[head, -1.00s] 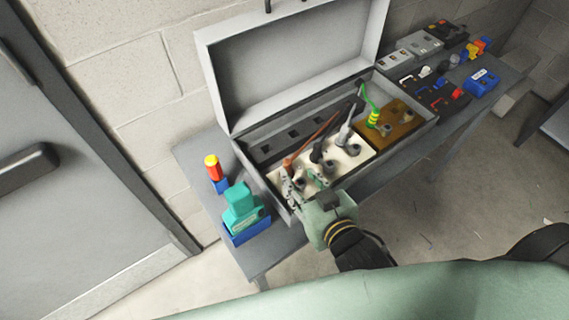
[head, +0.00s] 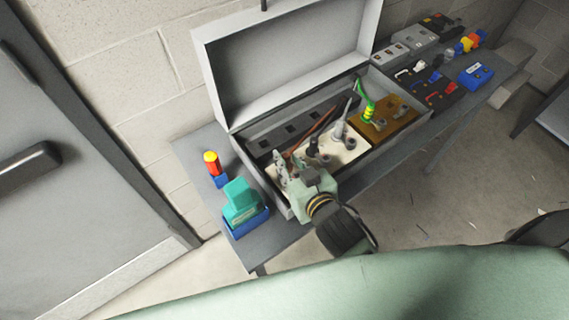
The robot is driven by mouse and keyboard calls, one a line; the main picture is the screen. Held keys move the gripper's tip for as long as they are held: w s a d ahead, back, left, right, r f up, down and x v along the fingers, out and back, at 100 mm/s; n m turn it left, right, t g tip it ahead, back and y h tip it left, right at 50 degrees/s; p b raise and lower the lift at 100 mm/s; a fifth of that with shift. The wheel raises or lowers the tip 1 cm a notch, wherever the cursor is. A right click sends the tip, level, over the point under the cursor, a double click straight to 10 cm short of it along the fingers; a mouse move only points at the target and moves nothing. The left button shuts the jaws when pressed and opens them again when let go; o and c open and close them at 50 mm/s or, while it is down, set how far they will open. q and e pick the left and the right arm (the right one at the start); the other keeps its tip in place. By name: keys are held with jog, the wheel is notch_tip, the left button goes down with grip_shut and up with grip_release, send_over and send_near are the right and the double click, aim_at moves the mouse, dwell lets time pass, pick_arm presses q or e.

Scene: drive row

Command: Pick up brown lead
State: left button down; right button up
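The brown lead (head: 322,127) runs slantwise inside the open grey case (head: 262,179), down to the left part of a cream socket panel (head: 349,153). Its lower end is near pale upright parts that I cannot clearly tell apart from gripper fingers. My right gripper (head: 291,172) reaches over the case's front edge to this end. Its pale green body hides part of the panel. Whether the fingers touch or hold the lead cannot be told. My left gripper is not in view.
A black lead (head: 314,147), a grey lead (head: 339,128) and a green-yellow lead (head: 368,111) stand close to the right. A teal item in a blue holder (head: 245,226) and a red-yellow item (head: 212,164) sit left of the case. The raised lid (head: 290,60) blocks the back.

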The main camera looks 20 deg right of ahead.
grip_shut()
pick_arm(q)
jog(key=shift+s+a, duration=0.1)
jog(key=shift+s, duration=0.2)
pick_arm(e)
jog(key=shift+r, duration=0.1)
